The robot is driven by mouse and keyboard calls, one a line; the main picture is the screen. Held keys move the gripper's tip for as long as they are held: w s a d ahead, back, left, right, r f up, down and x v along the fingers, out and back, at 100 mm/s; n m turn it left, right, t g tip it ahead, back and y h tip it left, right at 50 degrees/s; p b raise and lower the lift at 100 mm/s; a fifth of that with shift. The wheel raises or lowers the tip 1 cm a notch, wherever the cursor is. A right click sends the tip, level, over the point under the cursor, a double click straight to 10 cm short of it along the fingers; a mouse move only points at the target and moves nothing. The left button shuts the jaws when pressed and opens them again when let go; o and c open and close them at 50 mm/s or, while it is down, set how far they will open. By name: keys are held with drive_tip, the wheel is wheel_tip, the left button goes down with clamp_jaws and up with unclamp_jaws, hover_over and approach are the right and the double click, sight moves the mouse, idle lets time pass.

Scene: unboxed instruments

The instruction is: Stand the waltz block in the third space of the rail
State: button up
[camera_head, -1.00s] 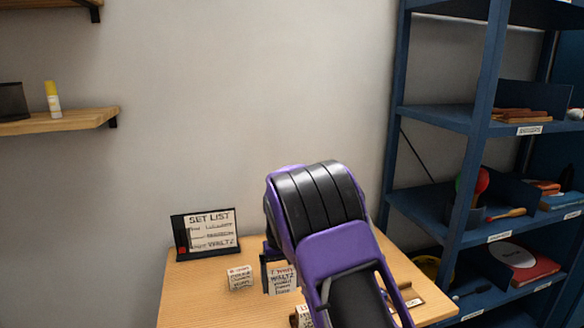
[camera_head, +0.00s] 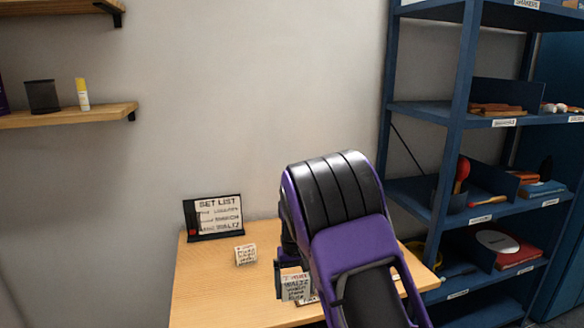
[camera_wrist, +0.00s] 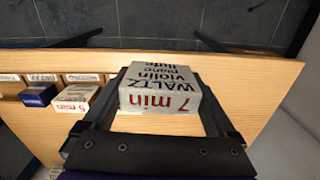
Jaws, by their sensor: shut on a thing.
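The waltz block (camera_wrist: 160,92) is a pale grey block lettered "WALTZ violin piano flute" in black and "7 min" in red. My gripper (camera_wrist: 165,85) is shut on it, one finger on each side. In the head view the waltz block (camera_head: 296,288) shows its lettered face beside my arm, over the front part of the table. Whether it touches the table is unclear.
A set list board (camera_head: 213,218) stands at the table's back left. A white lettered block (camera_head: 245,254) sits before it. Blue shelves (camera_head: 455,130) rise at right.

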drive_tip(key=s+d+f+m, duration=0.2)
drive_tip(key=s+d, duration=1)
drive_tip(key=d, duration=0.1)
drive_tip(key=shift+s+f+m+p, duration=0.15)
drive_tip(key=shift+s+m+p, duration=0.15)
drive_tip(key=shift+p, duration=0.15)
drive_tip(key=shift+d, duration=0.15)
